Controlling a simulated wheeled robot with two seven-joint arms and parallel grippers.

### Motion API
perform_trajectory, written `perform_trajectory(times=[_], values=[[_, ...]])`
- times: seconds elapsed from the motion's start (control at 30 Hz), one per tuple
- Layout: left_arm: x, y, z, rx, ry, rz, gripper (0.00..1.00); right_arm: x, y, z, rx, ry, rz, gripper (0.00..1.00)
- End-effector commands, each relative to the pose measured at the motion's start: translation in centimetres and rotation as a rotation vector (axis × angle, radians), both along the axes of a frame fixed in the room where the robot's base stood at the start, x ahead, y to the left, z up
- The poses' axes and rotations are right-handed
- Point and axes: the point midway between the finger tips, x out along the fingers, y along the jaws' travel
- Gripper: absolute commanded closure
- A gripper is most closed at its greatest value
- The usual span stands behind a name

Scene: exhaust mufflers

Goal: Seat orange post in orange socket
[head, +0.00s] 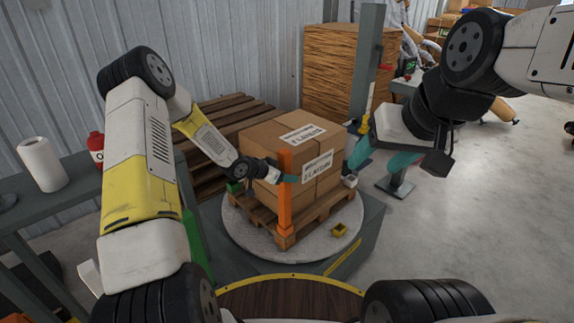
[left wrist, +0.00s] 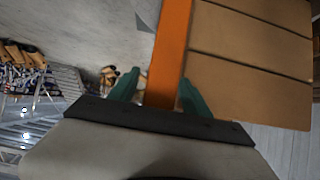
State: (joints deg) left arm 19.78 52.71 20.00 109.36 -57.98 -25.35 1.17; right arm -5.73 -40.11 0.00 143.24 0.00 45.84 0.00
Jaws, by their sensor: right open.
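The orange post (head: 285,188) stands upright at the front corner of the stacked cartons in the head view. Its lower end meets an orange socket (head: 284,239) on the pallet corner; how deep it sits there I cannot tell. My left gripper (head: 288,178) is at the post's middle. In the left wrist view the post (left wrist: 169,45) runs between the teal fingers of my left gripper (left wrist: 160,88); a narrow gap shows on the left, so a firm grip is not clear. My right gripper (head: 378,155) is open and empty, right of the cartons.
The cartons (head: 262,135) sit on a wooden pallet (head: 318,213) on a round turntable (head: 247,228). A yellow socket (head: 339,230), a green one (head: 234,187) and a white one (head: 350,181) are around the pallet. A grey post (head: 368,60) stands behind.

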Motion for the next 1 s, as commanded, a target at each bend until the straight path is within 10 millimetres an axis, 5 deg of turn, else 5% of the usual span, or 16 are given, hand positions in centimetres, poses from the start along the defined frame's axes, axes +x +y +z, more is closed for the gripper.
perform_trajectory(times=[0.27,0.7,1.0], values=[[-0.3,0.5,0.7,0.001,-0.001,0.002,0.44,0.0,0.0,0.0,0.000,0.000,0.000,0.40],[-5.5,5.6,5.6,0.002,-0.001,0.002,0.44,0.0,0.0,0.0,0.000,0.000,0.000,0.40],[-7.0,7.4,7.5,0.025,0.001,0.013,0.44,0.0,0.0,0.0,0.000,0.000,0.000,0.40]])
